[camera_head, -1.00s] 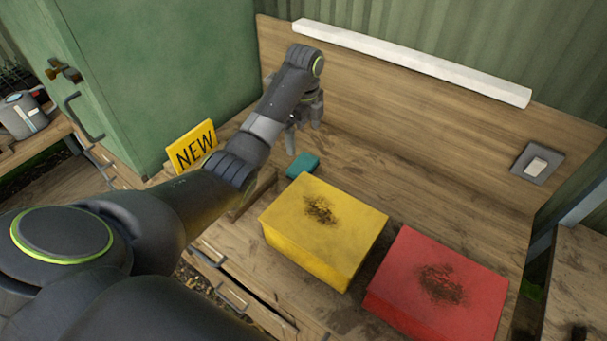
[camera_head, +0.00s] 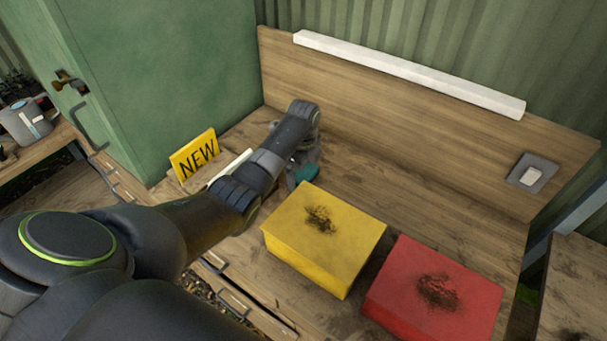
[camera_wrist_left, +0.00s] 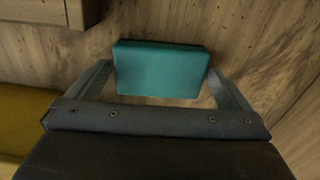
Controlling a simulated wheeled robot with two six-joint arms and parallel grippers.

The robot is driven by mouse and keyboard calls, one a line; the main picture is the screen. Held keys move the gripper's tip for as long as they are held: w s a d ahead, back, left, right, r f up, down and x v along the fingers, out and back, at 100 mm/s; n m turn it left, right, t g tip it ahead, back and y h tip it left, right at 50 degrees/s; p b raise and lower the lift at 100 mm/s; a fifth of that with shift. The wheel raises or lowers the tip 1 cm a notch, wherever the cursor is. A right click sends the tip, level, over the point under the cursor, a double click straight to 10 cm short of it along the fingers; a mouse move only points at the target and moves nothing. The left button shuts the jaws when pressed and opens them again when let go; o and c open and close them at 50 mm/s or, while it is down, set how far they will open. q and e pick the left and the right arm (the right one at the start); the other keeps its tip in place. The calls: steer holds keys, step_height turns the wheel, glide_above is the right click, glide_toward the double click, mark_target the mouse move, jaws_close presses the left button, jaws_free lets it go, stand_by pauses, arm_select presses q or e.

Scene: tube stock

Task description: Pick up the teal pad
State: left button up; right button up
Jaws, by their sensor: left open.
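The teal pad (camera_head: 306,172) lies on the wooden bench just behind the yellow box, partly hidden by my left gripper in the head view. In the left wrist view the teal pad (camera_wrist_left: 160,69) is a flat block between the two fingers. My left gripper (camera_head: 297,177) points down at the pad. In the left wrist view the left gripper (camera_wrist_left: 160,82) is open, with a finger on each side of the pad and small gaps visible. My right gripper is not in view.
A yellow box (camera_head: 324,239) with a dark smudge stands close in front of the pad. A red box (camera_head: 433,288) is to its right. A yellow NEW sign (camera_head: 195,154) stands left by the green cabinet (camera_head: 185,70). Bare bench lies right of the pad.

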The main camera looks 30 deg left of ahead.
mark_target(303, 172)
arm_select(q)
steer(key=shift+c, duration=0.4)
steer(key=c, duration=0.7)
steer(key=shift+r, duration=0.1)
steer(key=shift+c, duration=0.2)
step_height(303, 172, up, 10)
steer(key=b, duration=0.2)
